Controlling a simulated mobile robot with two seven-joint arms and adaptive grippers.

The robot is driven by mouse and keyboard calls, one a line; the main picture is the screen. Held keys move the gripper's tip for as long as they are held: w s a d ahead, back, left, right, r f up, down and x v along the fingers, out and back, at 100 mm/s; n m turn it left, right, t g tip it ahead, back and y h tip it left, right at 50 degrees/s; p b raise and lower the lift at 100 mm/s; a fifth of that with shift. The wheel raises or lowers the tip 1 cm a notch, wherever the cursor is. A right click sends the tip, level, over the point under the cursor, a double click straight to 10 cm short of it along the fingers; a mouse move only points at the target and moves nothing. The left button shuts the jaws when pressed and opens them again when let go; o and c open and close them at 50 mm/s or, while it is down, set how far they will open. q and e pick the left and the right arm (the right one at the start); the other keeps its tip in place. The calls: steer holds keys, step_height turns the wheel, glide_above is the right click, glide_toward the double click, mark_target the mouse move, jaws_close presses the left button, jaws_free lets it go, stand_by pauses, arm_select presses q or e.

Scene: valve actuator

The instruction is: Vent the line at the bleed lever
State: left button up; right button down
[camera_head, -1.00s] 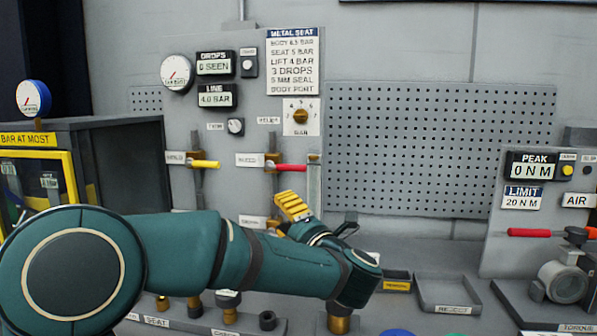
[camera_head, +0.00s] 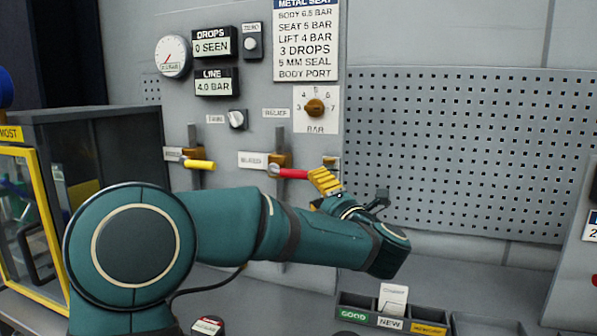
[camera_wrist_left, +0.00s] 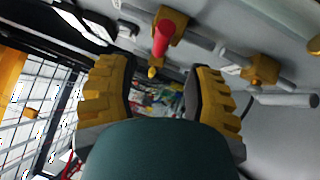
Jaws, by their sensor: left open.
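The bleed lever (camera_head: 292,173) has a red handle pointing right from its brass valve, beside the BLEED label on the grey panel. In the left wrist view the red handle (camera_wrist_left: 163,38) shows nearly end-on, above the gap between the fingers. My left gripper (camera_head: 325,181) has yellow ribbed fingers and is at the handle's right end in the head view; whether it touches is unclear. In the left wrist view the gripper (camera_wrist_left: 158,80) is open with nothing between its fingers. The line display (camera_head: 216,82) reads 4.0 BAR. My right gripper is not in view.
A yellow-handled lever (camera_head: 199,164) sits left of the bleed lever. A brass knob (camera_head: 315,107) is above. A pegboard (camera_head: 460,150) fills the right. A yellow-framed enclosure (camera_head: 45,220) stands at the left. Labelled bins (camera_head: 390,322) lie below my forearm.

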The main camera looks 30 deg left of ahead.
mark_target(291, 173)
arm_select(q)
steer(key=x, duration=1)
steer(key=shift+w, duration=0.15)
steer(key=shift+f, duration=0.1)
jaws_close()
